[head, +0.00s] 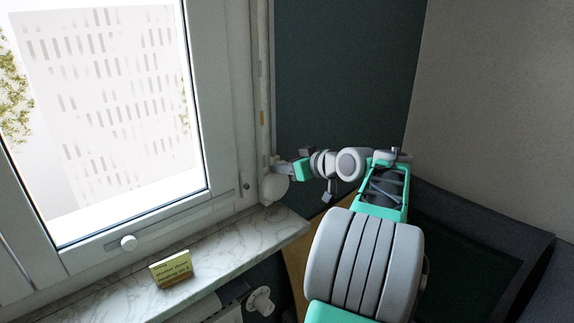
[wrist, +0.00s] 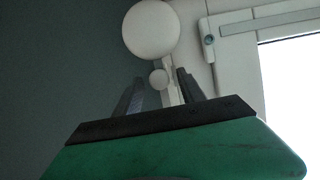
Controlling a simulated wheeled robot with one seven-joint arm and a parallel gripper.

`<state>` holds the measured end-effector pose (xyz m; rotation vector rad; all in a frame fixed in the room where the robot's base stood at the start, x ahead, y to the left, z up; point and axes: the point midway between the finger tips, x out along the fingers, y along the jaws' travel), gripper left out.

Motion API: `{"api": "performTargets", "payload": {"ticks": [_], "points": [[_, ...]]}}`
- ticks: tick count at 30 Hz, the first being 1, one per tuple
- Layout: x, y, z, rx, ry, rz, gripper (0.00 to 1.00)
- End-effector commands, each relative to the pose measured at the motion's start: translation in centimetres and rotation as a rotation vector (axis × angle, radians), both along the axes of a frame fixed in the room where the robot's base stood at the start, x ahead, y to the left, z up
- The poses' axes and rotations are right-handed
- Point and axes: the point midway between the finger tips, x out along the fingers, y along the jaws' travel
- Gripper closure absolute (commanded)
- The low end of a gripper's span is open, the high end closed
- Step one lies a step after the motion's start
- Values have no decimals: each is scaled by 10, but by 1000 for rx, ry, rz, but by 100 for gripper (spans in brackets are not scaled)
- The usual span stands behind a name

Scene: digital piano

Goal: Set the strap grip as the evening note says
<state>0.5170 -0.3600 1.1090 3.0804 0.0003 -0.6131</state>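A pale strap or rail (head: 262,75) runs upright beside the window frame, with a small yellow mark (head: 262,118) on it. At its lower end is a round white body (head: 274,187); a large white ball also shows in the wrist view (wrist: 152,30). My gripper (head: 279,165) is at the strap's lower part, just above the round body. In the wrist view my fingers (wrist: 160,80) are apart, with a small white knob (wrist: 158,77) and a pale strip between or just beyond them. I cannot tell whether they touch. A yellow note (head: 171,268) stands on the sill; its writing is too small to read surely.
The marble sill (head: 225,255) is mostly clear. A radiator valve (head: 260,301) is below it. A dark seat or padded panel (head: 470,250) is at the right.

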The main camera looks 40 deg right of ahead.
Motion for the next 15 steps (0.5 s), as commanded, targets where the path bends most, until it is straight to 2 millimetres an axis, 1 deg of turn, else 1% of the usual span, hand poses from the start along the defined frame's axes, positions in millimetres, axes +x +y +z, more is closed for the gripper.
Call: {"api": "performTargets", "payload": {"ticks": [1,2,15], "points": [[0,0,0,0,0,0,57],[0,0,0,0,0,0,60],[-1,0,0,1,0,0,96]]}}
